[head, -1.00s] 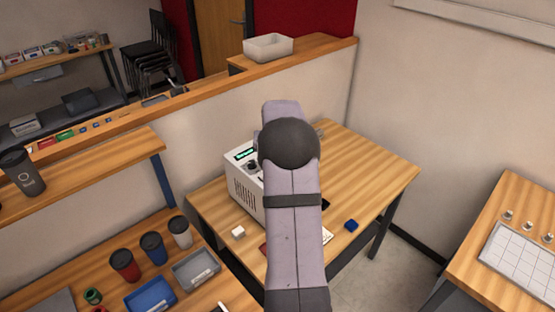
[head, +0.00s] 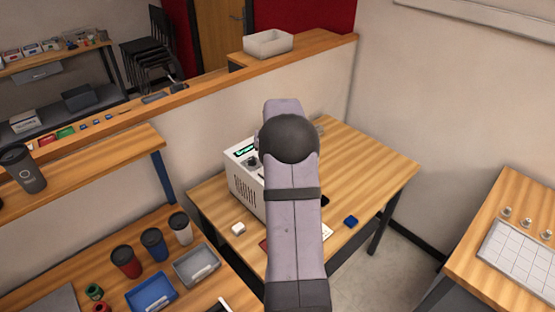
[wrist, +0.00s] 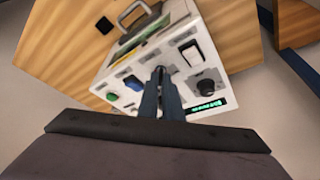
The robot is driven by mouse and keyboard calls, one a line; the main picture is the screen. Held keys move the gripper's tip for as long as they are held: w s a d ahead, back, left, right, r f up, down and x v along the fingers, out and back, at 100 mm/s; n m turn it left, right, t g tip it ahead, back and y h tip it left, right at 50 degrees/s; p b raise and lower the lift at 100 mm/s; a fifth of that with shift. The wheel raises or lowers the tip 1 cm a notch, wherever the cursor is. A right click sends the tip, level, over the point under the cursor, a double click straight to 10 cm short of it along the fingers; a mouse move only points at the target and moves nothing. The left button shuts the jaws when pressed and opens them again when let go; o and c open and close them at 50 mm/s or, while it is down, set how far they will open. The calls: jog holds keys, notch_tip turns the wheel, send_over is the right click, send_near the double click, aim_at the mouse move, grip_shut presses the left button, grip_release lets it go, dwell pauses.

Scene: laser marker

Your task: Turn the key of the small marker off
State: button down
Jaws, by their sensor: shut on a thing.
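The small marker (head: 240,191) is a white box on the wooden table in the head view, partly hidden behind my arm.
A small white block (head: 238,229) and a blue block (head: 351,221) lie on the table (head: 380,165) near the marker. A wooden-topped partition stands behind. Cups and trays, including a grey tray (head: 196,266), stand on the bench at lower left. The table's right side is clear.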

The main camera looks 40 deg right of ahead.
jog(key=n+y+b, duration=0.1)
jog(key=n, duration=0.1)
jog(key=n+t+y+b, duration=0.1)
jog(key=n, duration=0.2)
jog(key=shift+d+f+n, duration=0.1)
jog(key=shift+d+n, duration=0.1)
jog(key=shift+n, duration=0.1)
jog(key=n+y, duration=0.1)
jog(key=n, duration=0.1)
jog(key=n+b, duration=0.1)
jog(key=n, duration=0.1)
jog(key=shift+d+n+y, duration=0.15)
jog(key=shift+n+y, duration=0.15)
jog(key=shift+y, duration=0.1)
jog(key=n+p, duration=0.1)
jog(key=n, duration=0.1)
jog(key=n+y+p, duration=0.1)
jog(key=n+p, duration=0.1)
jog(key=shift+d+r+n+y, duration=0.15)
jog(key=shift+r+n+y, duration=0.15)
jog(key=shift+r, duration=0.1)
jog(key=n+g+p, duration=0.1)
jog(key=n+p, duration=0.1)
jog(key=p, duration=0.1)
jog(key=shift+f+y+p, duration=0.15)
jog(key=shift+y+p, duration=0.2)
jog(key=shift+y, duration=0.05)
jog(key=shift+f+n+p, duration=0.1)
jog(key=shift+n+p, duration=0.45)
jog(key=shift+n, duration=0.05)
